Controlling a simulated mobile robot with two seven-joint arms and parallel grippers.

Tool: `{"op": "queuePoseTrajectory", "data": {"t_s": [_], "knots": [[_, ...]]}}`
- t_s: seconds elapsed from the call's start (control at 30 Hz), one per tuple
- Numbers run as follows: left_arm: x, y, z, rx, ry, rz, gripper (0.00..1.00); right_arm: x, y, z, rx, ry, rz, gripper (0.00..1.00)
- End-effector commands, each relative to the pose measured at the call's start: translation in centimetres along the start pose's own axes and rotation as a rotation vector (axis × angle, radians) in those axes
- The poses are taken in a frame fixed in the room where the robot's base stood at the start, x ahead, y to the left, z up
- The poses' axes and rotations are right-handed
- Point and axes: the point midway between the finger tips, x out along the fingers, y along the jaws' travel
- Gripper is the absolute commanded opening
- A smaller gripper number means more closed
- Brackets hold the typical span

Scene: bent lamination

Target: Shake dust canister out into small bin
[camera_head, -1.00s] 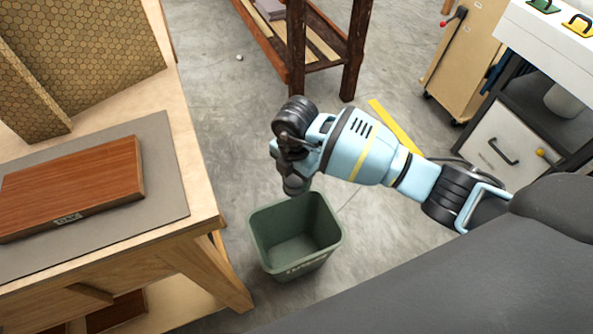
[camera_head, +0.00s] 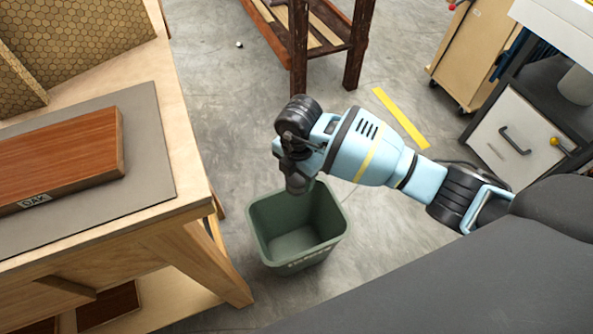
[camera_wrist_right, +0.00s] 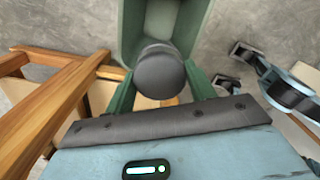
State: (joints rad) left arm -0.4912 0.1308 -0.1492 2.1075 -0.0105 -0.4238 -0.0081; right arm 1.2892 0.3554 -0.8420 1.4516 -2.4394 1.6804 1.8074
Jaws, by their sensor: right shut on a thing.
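The small bin (camera_head: 297,228) is an open green-grey tub on the concrete floor, right of the workbench. Its inside looks empty in the head view. My right gripper (camera_head: 296,172) hangs over the bin's far rim, pointing down. In the right wrist view its two green fingers (camera_wrist_right: 160,92) are shut on a dark grey round canister (camera_wrist_right: 160,70), seen end-on. The bin's wall (camera_wrist_right: 131,30) shows behind the canister there. The canister's far end and any opening are hidden. No falling dust shows. My left gripper is not in view.
A wooden workbench (camera_head: 187,150) stands on the left with an oak board (camera_head: 60,158) on a grey mat. A dark wooden rack (camera_head: 300,45) stands behind. A grey cabinet with a white drawer (camera_head: 510,140) is at right. The floor around the bin is clear.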

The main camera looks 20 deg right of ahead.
Motion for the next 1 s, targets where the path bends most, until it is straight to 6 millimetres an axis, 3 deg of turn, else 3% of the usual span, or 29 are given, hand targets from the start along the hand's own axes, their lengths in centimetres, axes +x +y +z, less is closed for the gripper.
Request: {"op": "queuePoseTrajectory", "data": {"t_s": [0.5, 0.57, 0.63, 0.7, 0.8, 0.87, 0.97, 1.0], "knots": [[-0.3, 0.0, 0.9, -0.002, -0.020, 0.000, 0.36, 0.0, 0.1, 0.0, 0.000, -0.001, 0.002, 0.27], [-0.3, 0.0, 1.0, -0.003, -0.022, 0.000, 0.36, -1.5, 0.3, 0.1, -0.002, -0.002, 0.010, 0.27], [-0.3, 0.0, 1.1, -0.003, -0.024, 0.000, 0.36, -4.5, 0.3, 0.1, -0.002, -0.004, 0.012, 0.27], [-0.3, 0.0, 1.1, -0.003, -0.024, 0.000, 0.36, -3.6, -0.1, 0.0, 0.001, 0.000, -0.003, 0.27], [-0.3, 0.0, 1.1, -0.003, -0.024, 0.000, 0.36, 0.5, -0.2, -0.1, 0.002, 0.002, -0.006, 0.27], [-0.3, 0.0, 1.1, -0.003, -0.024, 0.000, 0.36, -0.1, 0.1, 0.0, 0.001, -0.001, 0.003, 0.27], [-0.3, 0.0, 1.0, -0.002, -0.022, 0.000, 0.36, -4.4, 0.3, 0.2, -0.002, -0.004, 0.014, 0.27], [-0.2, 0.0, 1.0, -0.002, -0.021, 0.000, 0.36, -4.2, 0.1, 0.1, -0.001, -0.002, 0.004, 0.27]]}}
